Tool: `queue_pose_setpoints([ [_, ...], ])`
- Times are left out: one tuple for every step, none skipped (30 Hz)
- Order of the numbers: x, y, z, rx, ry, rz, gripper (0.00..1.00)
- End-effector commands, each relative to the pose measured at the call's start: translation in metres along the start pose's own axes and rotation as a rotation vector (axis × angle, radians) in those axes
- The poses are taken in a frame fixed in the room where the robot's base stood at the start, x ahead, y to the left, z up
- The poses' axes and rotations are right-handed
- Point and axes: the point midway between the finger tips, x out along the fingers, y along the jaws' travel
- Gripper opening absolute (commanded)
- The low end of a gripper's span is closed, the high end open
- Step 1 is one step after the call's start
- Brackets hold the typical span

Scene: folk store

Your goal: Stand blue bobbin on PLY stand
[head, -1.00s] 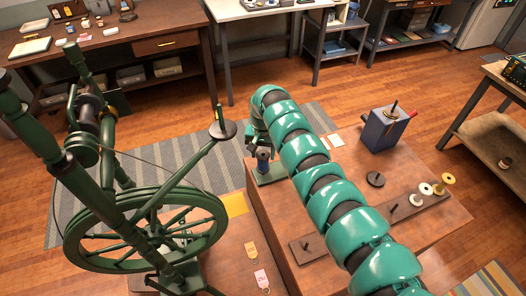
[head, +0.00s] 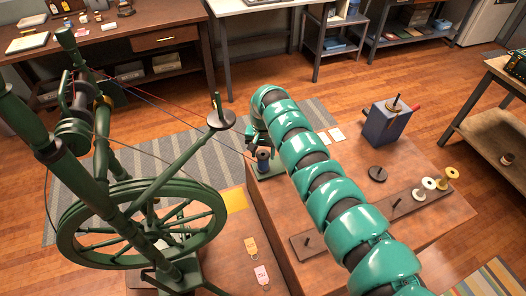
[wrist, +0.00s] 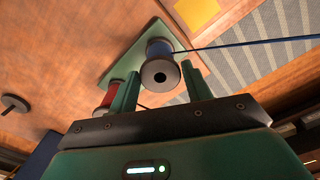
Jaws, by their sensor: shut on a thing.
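The blue bobbin (wrist: 158,50) sits between the two green fingers of my gripper (wrist: 160,70), which is shut on it. Its round top end faces the wrist camera, and it stands upright at the green stand's board (wrist: 122,62); its foot is hidden. A red bobbin (wrist: 106,97) stands on the same board, partly behind the left finger. In the head view, the blue bobbin (head: 263,160) is over the green stand (head: 270,173) at the table's left corner, with my gripper (head: 257,143) at it. No PLY lettering can be read.
Blue and red yarns run from the green spinning wheel (head: 140,222) to the stand. A blue box with a spindle (head: 385,125), a dark disc (head: 377,174) and a pegged board with pale and yellow bobbins (head: 345,228) occupy the brown table.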

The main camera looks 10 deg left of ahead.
Motion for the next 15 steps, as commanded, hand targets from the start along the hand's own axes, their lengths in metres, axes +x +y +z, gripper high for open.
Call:
queue_pose_setpoints([
  [-0.0005, -0.0001, -0.0001, 0.000, 0.000, 0.000, 0.38],
  [-0.0006, -0.0002, -0.0001, 0.000, 0.000, 0.000, 0.38],
  [-0.0006, -0.0002, -0.0001, 0.000, 0.001, 0.000, 0.38],
  [-0.0007, -0.0002, -0.0002, 0.000, 0.001, 0.000, 0.38],
  [-0.0007, -0.0002, -0.0002, 0.000, 0.001, 0.000, 0.53],
  [-0.0007, -0.0002, -0.0002, 0.000, 0.001, 0.000, 0.60],
  [-0.0007, -0.0002, -0.0001, 0.000, 0.001, 0.000, 0.66],
  [-0.0006, -0.0002, -0.0001, 0.000, 0.001, 0.000, 0.72],
  [-0.0006, -0.0002, -0.0001, 0.000, 0.000, 0.000, 0.74],
  [-0.0006, -0.0002, -0.0001, 0.000, 0.001, 0.000, 0.74],
  [-0.0006, -0.0002, -0.0001, 0.000, 0.001, 0.000, 0.74],
  [-0.0006, -0.0002, -0.0001, 0.000, 0.001, 0.000, 0.74],
  [-0.0005, -0.0002, -0.0001, 0.000, 0.000, 0.000, 0.74],
  [-0.0006, -0.0002, -0.0001, 0.000, 0.001, 0.000, 0.74],
  [-0.0006, -0.0002, -0.0001, 0.000, 0.001, 0.000, 0.74],
])
